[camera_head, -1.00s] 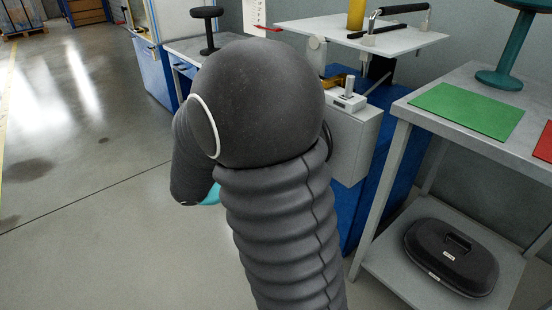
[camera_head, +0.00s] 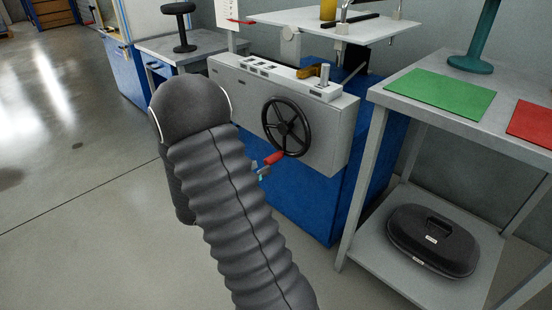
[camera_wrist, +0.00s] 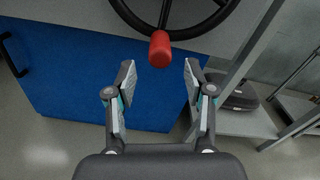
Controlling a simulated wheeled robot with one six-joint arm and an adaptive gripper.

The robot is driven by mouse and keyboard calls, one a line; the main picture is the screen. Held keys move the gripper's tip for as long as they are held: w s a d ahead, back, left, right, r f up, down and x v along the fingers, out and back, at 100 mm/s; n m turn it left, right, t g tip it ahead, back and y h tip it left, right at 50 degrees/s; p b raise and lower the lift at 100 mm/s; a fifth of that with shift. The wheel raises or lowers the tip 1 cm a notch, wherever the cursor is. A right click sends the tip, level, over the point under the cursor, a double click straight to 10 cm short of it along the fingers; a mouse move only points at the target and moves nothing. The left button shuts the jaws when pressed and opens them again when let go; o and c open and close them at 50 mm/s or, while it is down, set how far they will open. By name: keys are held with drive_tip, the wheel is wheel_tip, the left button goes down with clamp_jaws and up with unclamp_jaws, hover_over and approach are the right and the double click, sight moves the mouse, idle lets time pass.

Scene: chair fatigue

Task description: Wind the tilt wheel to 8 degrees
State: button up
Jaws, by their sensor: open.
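The tilt wheel (camera_head: 286,127) is a black spoked handwheel on the grey front panel of the machine. A red handle (camera_head: 274,158) sticks out from the lower left of its rim. In the wrist view the wheel (camera_wrist: 205,25) is at the top edge, partly cut off, and the red handle (camera_wrist: 160,49) hangs at its bottom. My gripper (camera_wrist: 158,78) is open and empty, its two fingers spread to either side below the handle. In the head view my arm hides most of the gripper. No readable degree mark shows.
The machine's tilting plate (camera_head: 340,28) is above the wheel, over a blue base (camera_head: 300,200). A grey table (camera_head: 385,92) at the right carries a green mat (camera_head: 440,95) and a red mat (camera_head: 532,122). A black case (camera_head: 432,240) lies on its lower shelf. Floor at left is clear.

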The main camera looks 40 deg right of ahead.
sight(276, 158)
drive_tip(key=d, duration=0.8)
drive_tip(key=shift+w, duration=0.3)
clamp_jaws()
